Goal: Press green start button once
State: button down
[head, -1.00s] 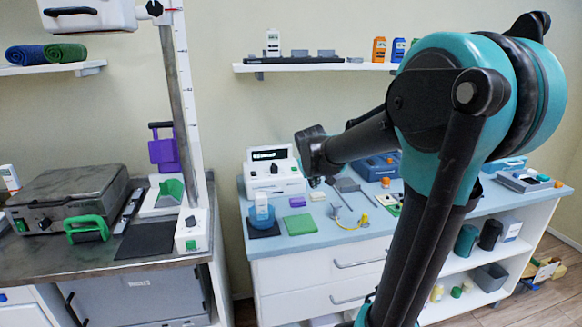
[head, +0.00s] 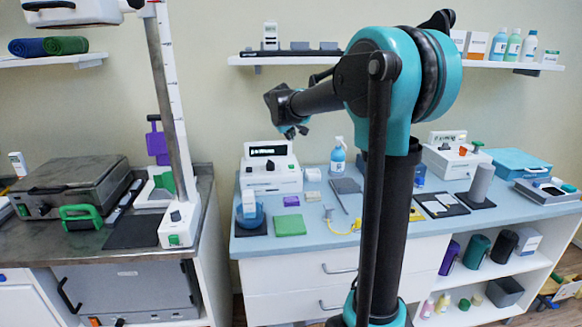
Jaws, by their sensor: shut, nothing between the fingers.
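My gripper (head: 291,132) is shut and empty. It hangs in the air in front of the wall, just right of and above a white console (head: 270,178) with a dark display, apart from it. A green square button (head: 174,240) shows on the white base unit (head: 178,222) below the upright post at the left. A small green control (head: 23,210) is on the front of the grey lidded appliance (head: 66,184). No label on any button can be read.
A wall shelf (head: 290,60) is above. The post (head: 172,100) stands left of my arm.

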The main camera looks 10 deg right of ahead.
aim_at(291, 167)
jog(key=shift+f, duration=4.4)
jog(key=shift+f, duration=0.1)
jog(key=shift+f, duration=0.3)
jog(key=shift+f, duration=0.45)
jog(key=shift+r, duration=0.85)
